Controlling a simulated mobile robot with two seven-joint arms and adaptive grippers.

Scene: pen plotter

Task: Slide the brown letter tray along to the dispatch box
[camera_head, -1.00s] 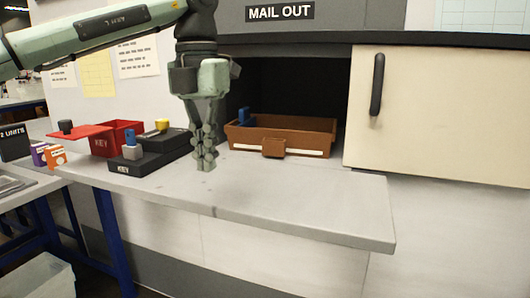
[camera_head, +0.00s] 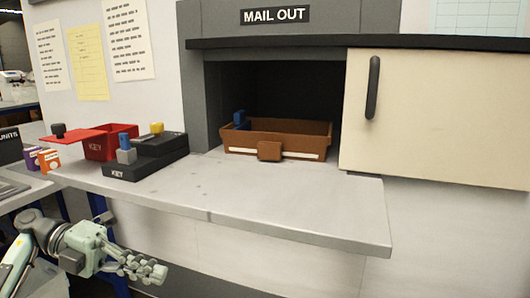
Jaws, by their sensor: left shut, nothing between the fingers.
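The brown letter tray (camera_head: 310,138) sits inside the dark opening of the dispatch box (camera_head: 215,90), under the MAIL OUT sign (camera_head: 275,15). Its front, with a brown block (camera_head: 269,151) and a pale strip, faces the shelf. A blue piece (camera_head: 241,119) stands at its left end. My left gripper (camera_head: 150,272) is shut and empty, below the shelf's front edge at lower left, well apart from the tray. My right gripper is not in view.
The grey shelf (camera_head: 280,205) is clear in front of the tray. A red box (camera_head: 103,148) and a black KEY block (camera_head: 140,166) stand on its left. A cream door (camera_head: 440,120) with a dark handle (camera_head: 373,87) is right of the opening.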

